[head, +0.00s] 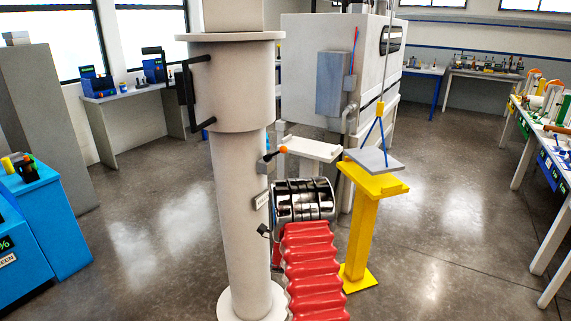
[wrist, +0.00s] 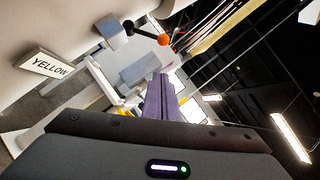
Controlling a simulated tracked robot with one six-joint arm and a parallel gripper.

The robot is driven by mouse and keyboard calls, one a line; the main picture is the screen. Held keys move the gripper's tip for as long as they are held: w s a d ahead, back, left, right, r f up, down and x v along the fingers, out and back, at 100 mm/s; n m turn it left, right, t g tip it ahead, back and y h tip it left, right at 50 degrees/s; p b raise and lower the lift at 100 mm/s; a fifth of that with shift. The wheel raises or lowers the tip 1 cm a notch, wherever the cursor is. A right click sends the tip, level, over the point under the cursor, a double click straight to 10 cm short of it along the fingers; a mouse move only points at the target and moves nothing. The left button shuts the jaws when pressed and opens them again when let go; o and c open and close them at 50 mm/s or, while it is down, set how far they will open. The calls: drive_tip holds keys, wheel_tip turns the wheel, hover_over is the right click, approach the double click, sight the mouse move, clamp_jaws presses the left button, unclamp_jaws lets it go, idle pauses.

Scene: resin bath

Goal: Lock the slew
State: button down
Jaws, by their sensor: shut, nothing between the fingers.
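The slew lock looks like a short dark lever with an orange ball knob (head: 283,149), on a grey block (head: 262,167) at the side of the white column (head: 240,230). In the head view the lever points right and slightly up. The knob also shows in the wrist view (wrist: 163,40), above the fingertips, with the block left of it. My gripper (wrist: 160,80) has purple fingers, shut and empty, pointing up the wrist picture, apart from the knob. The fingers are hidden in the head view. A black handle (head: 187,95) sits on the column's upper drum.
A tag reading YELLOW (wrist: 48,66) stands out from the column beside my gripper. A yellow pedestal (head: 362,215) carries a grey plate (head: 374,159) with blue slings. A white shelf (head: 315,148) and large white cabinet (head: 340,65) stand behind. Open floor lies left and right.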

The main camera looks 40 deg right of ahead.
sight(276, 153)
drive_tip(key=w+a+r+x, duration=0.1)
drive_tip(key=a+x, duration=0.1)
drive_tip(key=x, duration=1)
drive_tip(key=shift+r, duration=0.35)
